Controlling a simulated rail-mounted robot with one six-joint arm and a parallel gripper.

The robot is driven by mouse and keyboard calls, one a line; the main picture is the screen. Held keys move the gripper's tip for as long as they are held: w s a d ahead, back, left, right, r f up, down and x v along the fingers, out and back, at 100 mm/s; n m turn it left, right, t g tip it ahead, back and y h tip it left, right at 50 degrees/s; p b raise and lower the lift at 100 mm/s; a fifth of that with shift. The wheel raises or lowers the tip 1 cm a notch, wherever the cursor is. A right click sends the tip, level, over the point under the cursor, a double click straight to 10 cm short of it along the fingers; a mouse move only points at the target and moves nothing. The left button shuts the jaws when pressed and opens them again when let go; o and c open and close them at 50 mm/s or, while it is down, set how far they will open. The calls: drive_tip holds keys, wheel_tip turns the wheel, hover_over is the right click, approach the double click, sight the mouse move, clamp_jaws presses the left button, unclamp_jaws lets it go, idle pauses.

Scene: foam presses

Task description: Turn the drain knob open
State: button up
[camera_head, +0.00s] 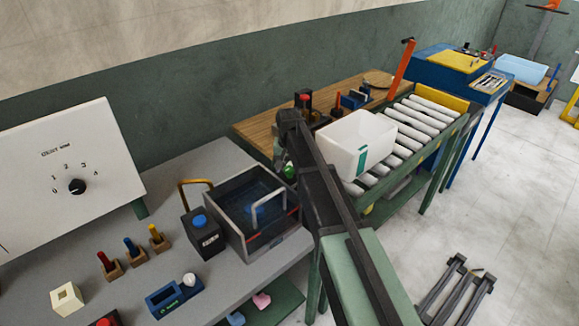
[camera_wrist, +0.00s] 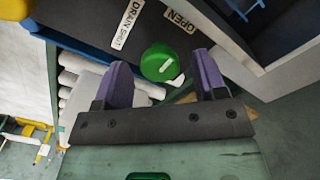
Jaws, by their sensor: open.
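The drain knob (camera_wrist: 160,63) is a round green knob with a small white mark at its lower right edge in the wrist view. It sits on a dark panel (camera_wrist: 155,30) with a "DRAIN SHUT" label (camera_wrist: 128,25) to its upper left and an "OPEN" label (camera_wrist: 180,21) to its upper right. The white mark points at neither label. My gripper (camera_wrist: 162,75) is open, with one purple finger on each side of the knob. Gaps show between the fingers and the knob; I cannot tell the depth. In the head view, a small green part shows beside my wrist (camera_head: 290,170).
A dark, open tank (camera_head: 258,210) with a metal handle stands left of my arm. A white bin (camera_head: 356,145) on a roller conveyor (camera_head: 425,115) is close on the right. A grey bench (camera_head: 215,285) holds several small items. Pale floor lies right of the conveyor.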

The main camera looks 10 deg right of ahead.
sight(290, 168)
wheel_tip(290, 168, up, 10)
drive_tip(key=p, duration=0.9)
drive_tip(key=shift+r+p, duration=0.2)
drive_tip(key=shift+p, duration=0.15)
drive_tip(key=s+f+n+b, duration=0.1)
drive_tip(key=s+f+b, duration=0.2)
drive_tip(key=s, duration=1)
drive_tip(key=s+f+n+b, duration=0.2)
drive_tip(key=s+f+b, duration=0.2)
drive_tip(key=s, duration=1)
drive_tip(key=shift+s+f, duration=0.15)
drive_tip(key=shift+f, duration=0.05)
